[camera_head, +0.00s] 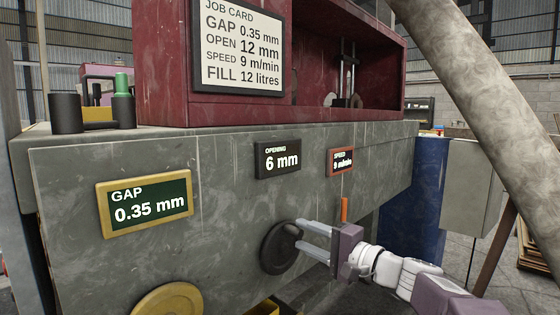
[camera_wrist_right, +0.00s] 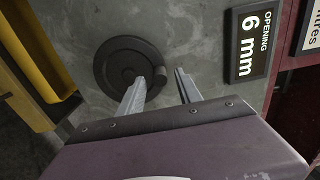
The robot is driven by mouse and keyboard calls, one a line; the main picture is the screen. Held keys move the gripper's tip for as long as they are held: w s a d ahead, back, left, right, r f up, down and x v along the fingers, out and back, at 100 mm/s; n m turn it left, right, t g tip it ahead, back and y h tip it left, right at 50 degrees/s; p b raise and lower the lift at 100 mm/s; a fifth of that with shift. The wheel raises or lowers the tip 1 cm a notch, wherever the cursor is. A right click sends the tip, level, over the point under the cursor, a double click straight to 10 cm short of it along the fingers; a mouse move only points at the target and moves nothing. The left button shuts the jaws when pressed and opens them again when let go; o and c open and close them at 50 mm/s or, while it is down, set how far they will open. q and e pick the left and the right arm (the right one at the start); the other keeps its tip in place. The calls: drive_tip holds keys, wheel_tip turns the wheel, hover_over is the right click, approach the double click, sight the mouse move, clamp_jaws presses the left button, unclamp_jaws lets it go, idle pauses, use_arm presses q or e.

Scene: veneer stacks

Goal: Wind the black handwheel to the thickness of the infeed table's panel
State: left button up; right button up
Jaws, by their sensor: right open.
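The black handwheel (camera_head: 279,248) is on the grey machine front, below the opening display (camera_head: 278,158), which reads 6 mm. My right gripper (camera_head: 298,235) is open at the wheel's right side, pointing at it. In the right wrist view the handwheel (camera_wrist_right: 118,68) lies ahead of the fingers, and its small dark grip (camera_wrist_right: 160,72) shows between the two fingertips (camera_wrist_right: 159,76). I cannot tell whether the fingers touch it. The infeed table and its panel are not recognisable in these views. My left gripper is not in view.
A job card (camera_head: 238,45) reads gap 0.35 mm, open 12 mm, speed 9 m/min, fill 12 litres. A gap display (camera_head: 145,203) reads 0.35 mm, above a yellow wheel (camera_head: 168,300). A speed display (camera_head: 340,161) hangs right, near an orange lever (camera_head: 344,209).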

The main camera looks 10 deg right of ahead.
drive_tip(key=b+v, duration=0.1)
drive_tip(key=v, duration=0.4)
drive_tip(key=shift+s+d, duration=0.1)
drive_tip(key=shift+s, duration=0.05)
